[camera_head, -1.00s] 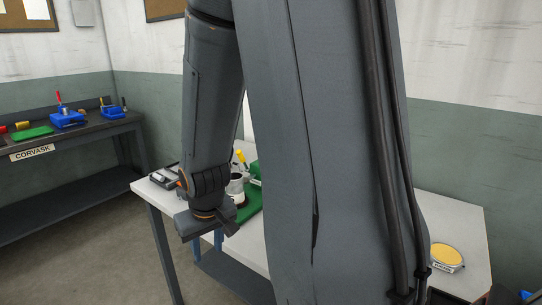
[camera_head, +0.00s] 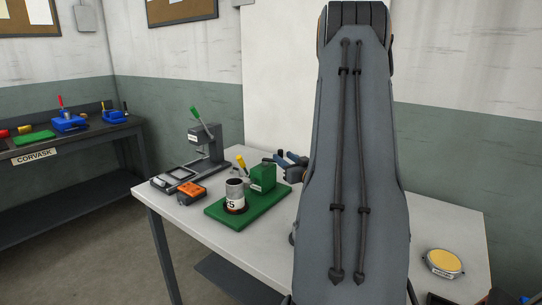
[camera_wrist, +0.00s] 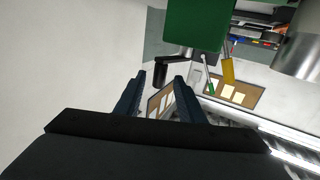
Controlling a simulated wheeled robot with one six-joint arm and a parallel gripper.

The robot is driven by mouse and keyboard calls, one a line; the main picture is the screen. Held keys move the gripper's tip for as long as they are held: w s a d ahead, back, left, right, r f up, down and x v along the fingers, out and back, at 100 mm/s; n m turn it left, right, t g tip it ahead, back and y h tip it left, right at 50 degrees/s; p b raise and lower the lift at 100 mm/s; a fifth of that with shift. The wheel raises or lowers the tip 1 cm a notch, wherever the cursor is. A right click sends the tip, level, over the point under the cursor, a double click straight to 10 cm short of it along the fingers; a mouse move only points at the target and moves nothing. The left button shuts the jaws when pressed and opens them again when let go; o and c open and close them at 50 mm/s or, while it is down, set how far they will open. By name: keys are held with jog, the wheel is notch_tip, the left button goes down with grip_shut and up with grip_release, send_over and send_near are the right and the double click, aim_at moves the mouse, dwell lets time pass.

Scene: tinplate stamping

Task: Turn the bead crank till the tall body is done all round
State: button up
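The bead machine has a green box housing (camera_head: 263,178) on a green base (camera_head: 222,214), on the white bench. The tall body (camera_head: 235,190), a grey can with a lettered band low down, stands upright at the base's left end. In the wrist view it is the metal cylinder (camera_wrist: 302,45) at the upper right. A yellow-handled lever (camera_head: 241,162) rises between them. My gripper (camera_head: 285,158) is beside the housing's right side. In the wrist view my gripper (camera_wrist: 158,82) is open, its two dark-blue fingers apart. The black crank handle (camera_wrist: 160,74) shows at the gap between the fingertips; contact cannot be told.
A grey press with a green-tipped lever (camera_head: 205,140) stands at the back left. An orange box (camera_head: 190,190) and a dark tray (camera_head: 170,178) lie before it. A yellow round pad (camera_head: 443,261) lies at the right. My arm hides the bench's middle.

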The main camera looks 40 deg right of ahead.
jog(key=shift+p+x, duration=1)
jog(key=shift+x, duration=2.85)
grip_shut()
